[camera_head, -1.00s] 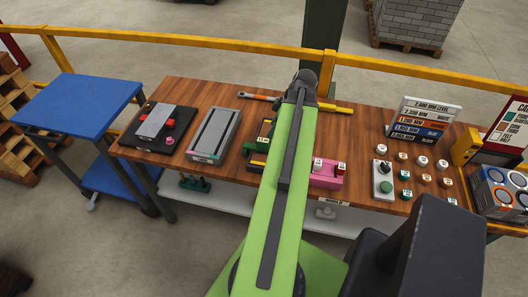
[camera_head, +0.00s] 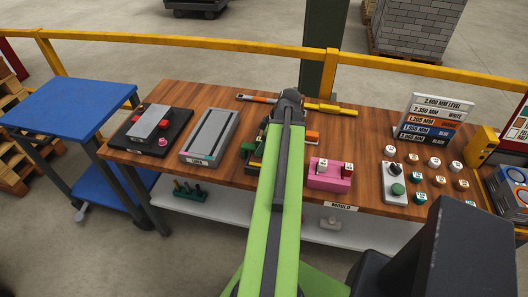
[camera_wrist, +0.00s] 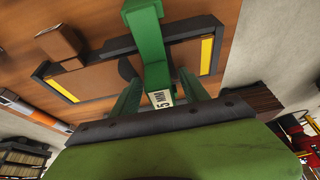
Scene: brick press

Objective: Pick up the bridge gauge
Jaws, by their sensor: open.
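A dark green bridge-shaped piece (camera_wrist: 146,45), which I take for the bridge gauge, crosses the middle of the wrist view. It has a pale label with a 5 and MM on its near end. My gripper (camera_wrist: 157,74) is open, its two green fingers on either side of the labelled end. I cannot tell whether they touch it. In the head view, part of a green piece (camera_head: 247,149) shows on the wooden bench (camera_head: 225,96) left of my arm. My arm hides the rest, and the gripper.
A black frame with yellow ends (camera_wrist: 207,56) lies around the green piece. A pink block (camera_head: 330,174) and a button box (camera_head: 396,188) stand to the right. A grey mould (camera_head: 211,135) and black plate (camera_head: 150,135) are left. A yellow rail (camera_head: 200,43) runs behind.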

